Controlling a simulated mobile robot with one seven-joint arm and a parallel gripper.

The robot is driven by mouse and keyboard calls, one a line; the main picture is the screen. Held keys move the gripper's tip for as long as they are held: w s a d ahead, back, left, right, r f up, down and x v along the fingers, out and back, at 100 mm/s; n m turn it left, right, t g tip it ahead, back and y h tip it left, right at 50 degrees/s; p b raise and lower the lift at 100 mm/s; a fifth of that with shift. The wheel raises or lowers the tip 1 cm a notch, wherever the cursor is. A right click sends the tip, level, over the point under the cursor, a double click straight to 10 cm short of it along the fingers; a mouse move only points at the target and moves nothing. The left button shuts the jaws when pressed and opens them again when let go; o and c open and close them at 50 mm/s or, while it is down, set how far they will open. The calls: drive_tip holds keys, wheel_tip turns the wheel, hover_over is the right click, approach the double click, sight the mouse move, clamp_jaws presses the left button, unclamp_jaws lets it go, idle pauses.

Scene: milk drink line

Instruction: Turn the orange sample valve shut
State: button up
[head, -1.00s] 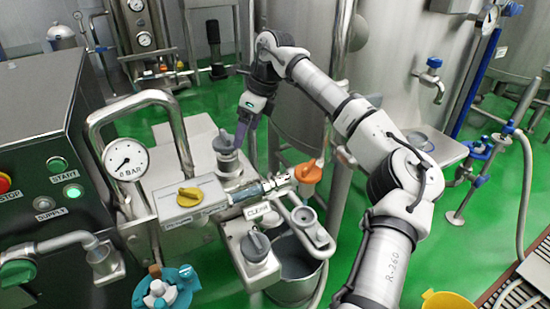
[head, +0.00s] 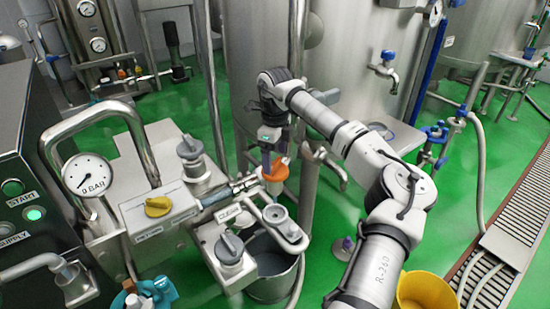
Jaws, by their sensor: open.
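The orange sample valve (head: 276,177) sits at the right end of a horizontal steel fitting, beside the tall tank. My gripper (head: 267,161) points down at the orange handle, with its fingers at the handle's upper left part. The jaws are open. The fingers overlap the handle in the picture, and I cannot tell whether they touch it or straddle it.
A yellow knob (head: 158,206) and grey knobs (head: 189,147) (head: 230,247) stand left of the valve, near a pressure gauge (head: 87,174). A steel bucket (head: 276,277) stands below. A yellow bucket (head: 425,292) is at lower right. Pipes stand close behind my gripper.

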drive_tip(key=shift+f, duration=1)
drive_tip(key=c, duration=1)
drive_tip(key=shift+m, duration=0.3)
drive_tip(key=shift+m+b, duration=0.35)
drive_tip(key=shift+m, duration=2.35)
